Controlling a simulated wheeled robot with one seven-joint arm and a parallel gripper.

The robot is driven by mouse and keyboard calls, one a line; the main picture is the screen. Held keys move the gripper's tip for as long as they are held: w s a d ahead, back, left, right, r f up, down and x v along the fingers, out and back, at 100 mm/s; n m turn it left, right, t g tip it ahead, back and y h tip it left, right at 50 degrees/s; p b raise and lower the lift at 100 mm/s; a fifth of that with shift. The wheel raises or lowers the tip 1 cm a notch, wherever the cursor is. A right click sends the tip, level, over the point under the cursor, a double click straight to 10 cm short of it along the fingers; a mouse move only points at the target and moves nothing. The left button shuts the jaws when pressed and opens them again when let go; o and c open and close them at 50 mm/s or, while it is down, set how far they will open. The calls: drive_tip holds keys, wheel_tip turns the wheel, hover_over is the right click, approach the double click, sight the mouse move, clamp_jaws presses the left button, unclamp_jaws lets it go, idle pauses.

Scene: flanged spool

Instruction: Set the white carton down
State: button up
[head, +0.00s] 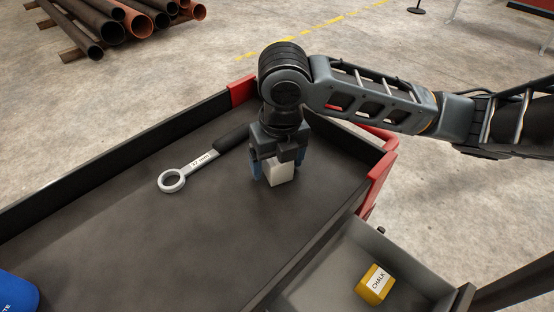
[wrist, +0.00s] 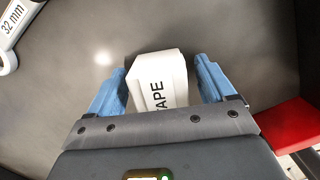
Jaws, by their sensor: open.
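The white carton (head: 279,174) stands on the dark cart top near its far right corner, under my gripper (head: 270,174). In the wrist view the white carton (wrist: 158,82) carries the black letters "TAPE", partly cut off by the gripper body. The blue fingers of my gripper (wrist: 160,88) are open on either side of it. A gap shows at each side, narrow at the left. The carton appears to rest on the surface; its underside is hidden.
A ring spanner (head: 190,172) with a dark handle lies left of the carton, and it also shows in the wrist view (wrist: 14,22). A lower grey tray (head: 330,275) holds a yellow chalk box (head: 375,284). A blue object (head: 16,293) is at the left front. The cart's middle is clear.

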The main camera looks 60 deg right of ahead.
drive_tip(key=shift+r, duration=0.15)
drive_tip(key=r, duration=0.7)
drive_tip(key=s+r, duration=0.1)
drive_tip(key=r, duration=0.3)
drive_tip(key=shift+a+p, duration=0.35)
drive_tip(key=shift+p, duration=0.05)
drive_tip(key=shift+s+a+r, duration=0.1)
drive_tip(key=shift+r, duration=0.35)
